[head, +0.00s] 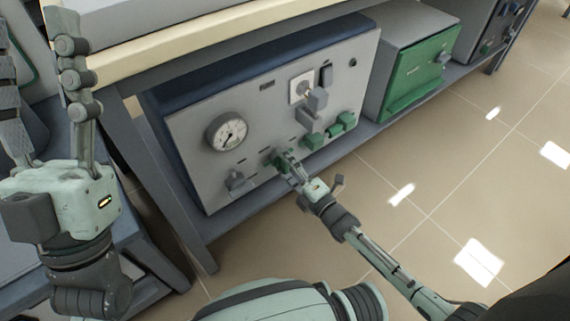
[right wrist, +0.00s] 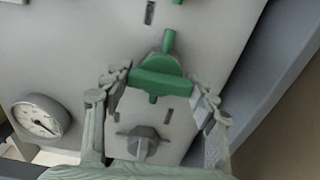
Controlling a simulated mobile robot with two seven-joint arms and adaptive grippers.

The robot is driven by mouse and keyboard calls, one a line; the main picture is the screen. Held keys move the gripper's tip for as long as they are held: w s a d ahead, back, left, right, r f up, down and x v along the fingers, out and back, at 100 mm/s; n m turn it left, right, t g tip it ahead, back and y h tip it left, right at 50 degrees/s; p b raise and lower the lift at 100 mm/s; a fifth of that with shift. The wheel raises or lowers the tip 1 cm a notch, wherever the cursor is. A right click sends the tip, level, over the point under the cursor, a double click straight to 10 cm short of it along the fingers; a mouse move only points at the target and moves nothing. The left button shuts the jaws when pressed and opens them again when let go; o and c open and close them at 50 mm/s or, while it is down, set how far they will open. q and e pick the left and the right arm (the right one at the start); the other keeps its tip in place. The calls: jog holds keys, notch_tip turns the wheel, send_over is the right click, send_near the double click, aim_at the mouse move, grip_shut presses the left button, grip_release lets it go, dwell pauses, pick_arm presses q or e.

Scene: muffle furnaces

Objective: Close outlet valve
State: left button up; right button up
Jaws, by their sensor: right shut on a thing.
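A grey control panel (head: 262,98) carries several valves; I cannot read which one is labelled outlet. My right gripper (head: 286,160) is at a green valve handle (head: 275,161) low on the panel, to the right of the gauge. In the right wrist view the fingers (right wrist: 160,86) sit on both sides of this green handle (right wrist: 162,80), shut on it. The handle's bar lies across between the fingertips. A grey valve knob (head: 236,180) is to its left, and also shows in the right wrist view (right wrist: 144,142). My left gripper (head: 32,45) is open and empty at the far left.
A round gauge (head: 227,132) is on the panel's left part. More green valves (head: 335,131) and a grey lever (head: 315,100) are to the right. A green-fronted box (head: 418,72) stands on the same shelf. The tiled floor (head: 440,180) in front is clear.

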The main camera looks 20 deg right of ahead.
dwell(0.4)
jog(key=o, duration=1.2)
jog(key=shift+c, duration=0.2)
jog(key=v, duration=1.2)
